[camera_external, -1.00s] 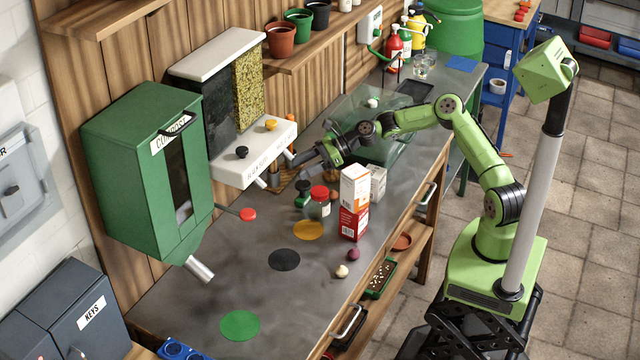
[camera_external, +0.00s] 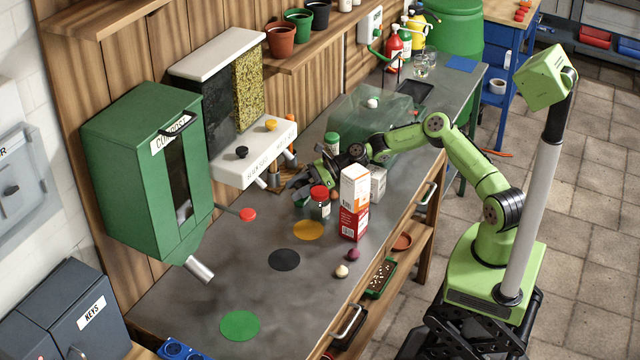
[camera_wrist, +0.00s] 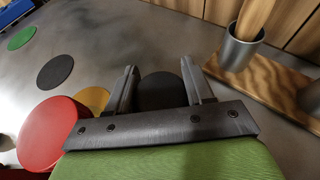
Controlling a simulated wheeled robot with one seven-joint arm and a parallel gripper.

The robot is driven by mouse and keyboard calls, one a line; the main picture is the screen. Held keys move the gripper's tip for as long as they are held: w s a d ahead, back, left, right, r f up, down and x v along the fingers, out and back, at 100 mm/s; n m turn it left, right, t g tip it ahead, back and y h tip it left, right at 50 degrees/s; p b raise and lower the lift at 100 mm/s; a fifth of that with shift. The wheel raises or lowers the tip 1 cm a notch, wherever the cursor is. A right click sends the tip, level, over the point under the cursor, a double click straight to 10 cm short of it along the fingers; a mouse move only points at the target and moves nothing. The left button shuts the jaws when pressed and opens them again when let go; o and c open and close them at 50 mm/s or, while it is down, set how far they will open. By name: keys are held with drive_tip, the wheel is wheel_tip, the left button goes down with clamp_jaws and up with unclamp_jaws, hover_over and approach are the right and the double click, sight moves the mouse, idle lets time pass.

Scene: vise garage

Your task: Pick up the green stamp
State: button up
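In the wrist view, a dark round object (camera_wrist: 161,91) lies between the two fingers of my gripper (camera_wrist: 160,80), with a small gap to each finger. It seems to be the top of the green stamp, but its green part is not clear there. In the outside view, my gripper (camera_external: 306,184) is low over the bench, just left of the red-lidded jar, where the stamp stood. A bit of green (camera_external: 300,201) shows under the fingers; the rest of the stamp is hidden by my gripper. The fingers look open around it.
The red-lidded jar (camera_external: 320,202) stands close to the right of my gripper; its lid (camera_wrist: 48,133) is near in the wrist view. A wooden stand with a metal cup (camera_wrist: 240,50) is nearby. A red-and-white carton (camera_external: 354,202) is further right. Orange, black and green discs (camera_external: 240,326) lie on clear bench.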

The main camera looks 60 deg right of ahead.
drive_tip(key=shift+c, duration=0.5)
